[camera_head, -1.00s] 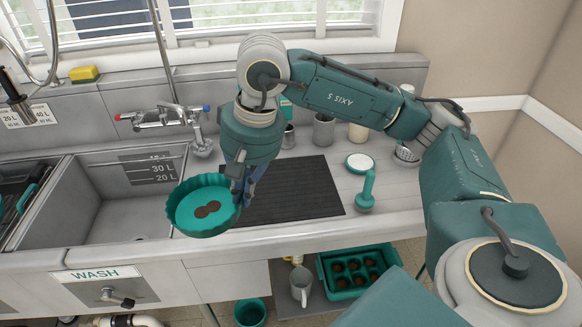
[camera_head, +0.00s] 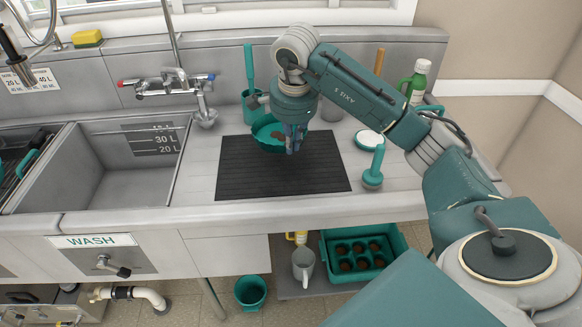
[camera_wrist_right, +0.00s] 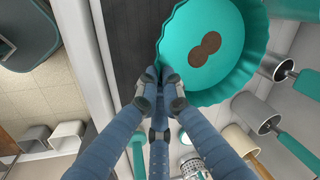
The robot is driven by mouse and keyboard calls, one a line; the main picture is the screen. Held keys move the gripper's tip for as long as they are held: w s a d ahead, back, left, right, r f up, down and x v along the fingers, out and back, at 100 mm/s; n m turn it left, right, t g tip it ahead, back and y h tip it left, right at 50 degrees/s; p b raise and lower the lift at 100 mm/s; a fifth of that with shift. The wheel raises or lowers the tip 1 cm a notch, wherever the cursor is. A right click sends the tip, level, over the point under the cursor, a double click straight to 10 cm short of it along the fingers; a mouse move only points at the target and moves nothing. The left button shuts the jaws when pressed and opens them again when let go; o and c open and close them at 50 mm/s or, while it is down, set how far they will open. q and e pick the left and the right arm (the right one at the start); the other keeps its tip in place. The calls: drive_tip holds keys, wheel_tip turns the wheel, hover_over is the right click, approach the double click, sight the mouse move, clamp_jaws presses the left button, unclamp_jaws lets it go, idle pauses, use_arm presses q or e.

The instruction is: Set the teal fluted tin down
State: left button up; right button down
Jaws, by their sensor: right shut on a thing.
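The teal fluted tin (camera_head: 268,133) is a shallow round pan with a wavy rim and two joined brown spots on its inner floor. It is partly hidden behind my right gripper (camera_head: 293,150) in the head view. It is at the back edge of the black ribbed mat (camera_head: 245,178); I cannot tell whether it touches the surface. In the right wrist view my right gripper (camera_wrist_right: 161,80) is shut on the rim of the tin (camera_wrist_right: 232,70). My left gripper is not in view.
The sink (camera_head: 105,175) is to the left. The mat's front is clear.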

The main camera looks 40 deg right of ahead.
sight(291, 175)
drive_tip(key=x, duration=0.2)
drive_tip(key=s+x, duration=0.1)
drive_tip(key=x, duration=0.2)
drive_tip(key=p+x, duration=0.1)
drive_tip(key=x, duration=0.2)
drive_tip(key=shift+s+a+f, duration=0.25)
drive_tip(key=shift+a, duration=0.15)
drive_tip(key=c, duration=2.3)
unclamp_jaws()
drive_tip(key=shift+f, duration=0.1)
drive_tip(key=o, duration=0.4)
drive_tip(key=shift+c, duration=0.2)
